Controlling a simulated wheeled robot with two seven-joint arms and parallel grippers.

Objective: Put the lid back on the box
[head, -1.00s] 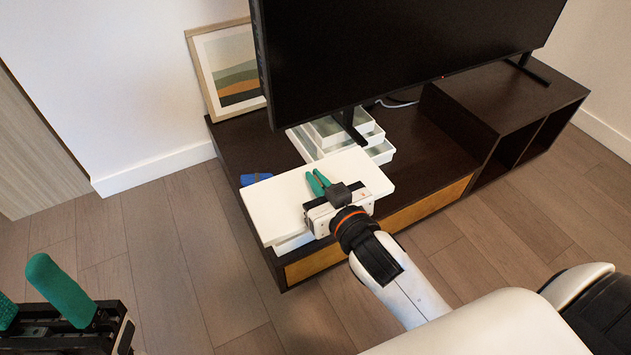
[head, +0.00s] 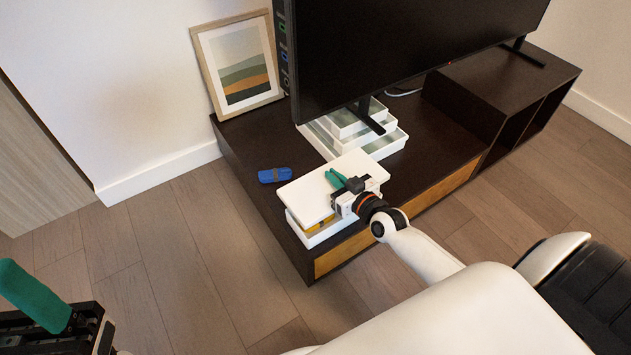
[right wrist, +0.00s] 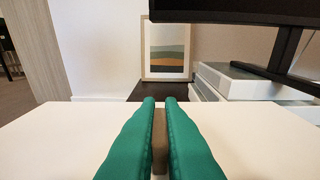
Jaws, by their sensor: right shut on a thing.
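The white lid (head: 308,195) is in the grasp of my right gripper (head: 338,180). The green fingers are shut on the lid's small brown handle (right wrist: 159,140), seen between them in the right wrist view. The lid lies roughly level above the white box (head: 322,238), slightly apart from it at the near side, where something orange shows inside. Most of the box is hidden under the lid and gripper. My left gripper (head: 38,298) is at the lower left, away from the box; one green finger shows, set to the outer side, and the other is out of frame.
The box stands on a dark TV stand (head: 290,255) near its left end. A blue item (head: 274,175) lies beside it. White stacked trays (head: 350,130) and the television (head: 400,50) are behind. A framed picture (head: 240,65) leans on the wall.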

